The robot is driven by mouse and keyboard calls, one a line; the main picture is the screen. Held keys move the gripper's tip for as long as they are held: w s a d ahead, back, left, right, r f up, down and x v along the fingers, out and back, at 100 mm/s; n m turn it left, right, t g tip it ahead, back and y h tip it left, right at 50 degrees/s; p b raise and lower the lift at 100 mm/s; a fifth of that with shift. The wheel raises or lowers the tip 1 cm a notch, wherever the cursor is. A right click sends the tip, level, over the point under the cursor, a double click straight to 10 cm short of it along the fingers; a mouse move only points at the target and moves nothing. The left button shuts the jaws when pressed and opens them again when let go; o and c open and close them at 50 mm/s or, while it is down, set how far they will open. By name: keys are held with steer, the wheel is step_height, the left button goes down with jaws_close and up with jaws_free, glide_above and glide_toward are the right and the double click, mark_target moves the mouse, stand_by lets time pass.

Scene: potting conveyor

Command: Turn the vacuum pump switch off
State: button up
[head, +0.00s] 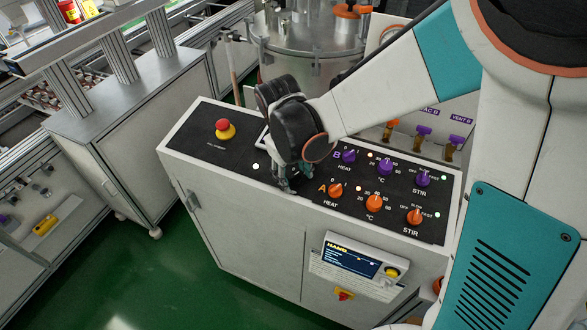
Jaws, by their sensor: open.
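The black control panel (215,150) lies on top of a white cabinet. My gripper (286,184) points down at the middle of the panel, left of the heat knobs, with its fingertips at or just above the surface. It is open, and I see nothing held in it. No switch labelled for the vacuum pump shows; my gripper and wrist cover that part of the panel. A small lit white lamp (256,166) shows just left of the gripper.
Purple knobs (348,156) in row B and orange knobs (333,190) in row A stand close right of my gripper. A red emergency stop (223,127) stands at the left. Purple-handled valves (422,131) and a steel vessel (313,35) are behind. A display (352,262) hangs on the front.

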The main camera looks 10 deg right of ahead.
steer(key=shift+c, duration=0.3)
steer(key=c, duration=1)
steer(key=n+b, duration=0.2)
steer(key=n, duration=0.3)
steer(key=shift+n, duration=0.4)
steer(key=n, duration=0.3)
steer(key=n+t+b, duration=0.1)
steer(key=n, duration=0.2)
steer(key=shift+h, duration=0.3)
